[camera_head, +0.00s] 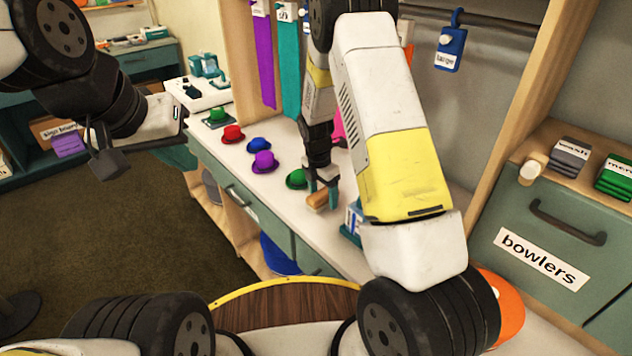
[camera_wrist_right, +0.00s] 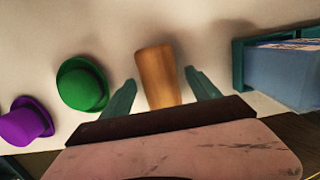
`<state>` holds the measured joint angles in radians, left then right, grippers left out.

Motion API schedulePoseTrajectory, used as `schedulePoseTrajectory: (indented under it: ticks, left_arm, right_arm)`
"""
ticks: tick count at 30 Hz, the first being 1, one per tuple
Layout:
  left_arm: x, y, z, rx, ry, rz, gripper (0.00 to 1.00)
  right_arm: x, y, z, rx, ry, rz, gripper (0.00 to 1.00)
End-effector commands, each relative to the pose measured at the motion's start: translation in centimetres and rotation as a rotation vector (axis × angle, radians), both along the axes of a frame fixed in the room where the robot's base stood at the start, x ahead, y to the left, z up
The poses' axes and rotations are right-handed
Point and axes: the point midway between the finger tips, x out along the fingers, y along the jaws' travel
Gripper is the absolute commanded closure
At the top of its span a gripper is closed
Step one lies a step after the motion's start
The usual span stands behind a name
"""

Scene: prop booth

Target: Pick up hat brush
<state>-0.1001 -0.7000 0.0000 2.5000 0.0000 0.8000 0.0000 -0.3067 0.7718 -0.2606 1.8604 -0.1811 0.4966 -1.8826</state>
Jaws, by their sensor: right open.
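The hat brush shows as a brown wooden piece (camera_head: 317,201) on the white counter (camera_head: 222,143), near its front edge. In the right wrist view the brush (camera_wrist_right: 157,77) lies between the two teal fingers of my right gripper (camera_wrist_right: 161,90). The fingers are open, with a gap on each side of the wood. The brush's near end is hidden behind the gripper body. In the head view my right gripper (camera_head: 322,187) points down over the brush. My left gripper (camera_head: 146,142) is at the left, off the counter, its fingers apart and nothing seen between them.
A green bowler (camera_head: 297,179) stands just left of the brush, also in the wrist view (camera_wrist_right: 82,84). Purple (camera_head: 264,162), blue (camera_head: 259,145) and red (camera_head: 233,134) hats stand farther along. A drawer labelled bowlers (camera_head: 545,240) is at right.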

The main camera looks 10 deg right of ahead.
Motion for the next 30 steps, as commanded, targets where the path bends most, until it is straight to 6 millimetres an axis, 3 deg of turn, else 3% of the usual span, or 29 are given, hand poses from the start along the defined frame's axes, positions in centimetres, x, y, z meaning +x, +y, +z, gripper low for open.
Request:
schedulePoseTrajectory:
  ticks: [5, 6, 16, 25, 30]
  left_arm:
    - [0.0, 0.0, 0.0, 0.0, 0.0, 0.0, 1.0]
    - [0.0, 0.0, 0.0, 0.0, 0.0, 0.0, 1.0]
    - [0.0, 0.0, 0.0, 0.0, 0.0, 0.0, 1.0]
    - [0.0, 0.0, 0.0, 0.0, 0.0, 0.0, 1.0]
    - [0.0, 0.0, 0.0, 0.0, 0.0, 0.0, 1.0]
  right_arm:
    - [0.0, 0.0, 0.0, 0.0, 0.0, 0.0, 0.29]
    - [0.0, 0.0, 0.0, 0.0, 0.0, 0.0, 0.33]
    - [0.0, 0.0, 0.0, 0.0, 0.0, 0.0, 0.98]
    - [0.0, 0.0, 0.2, 0.0, 0.0, 0.0, 0.99]
    - [0.0, 0.0, 1.4, 0.001, -0.001, -0.001, 0.99]
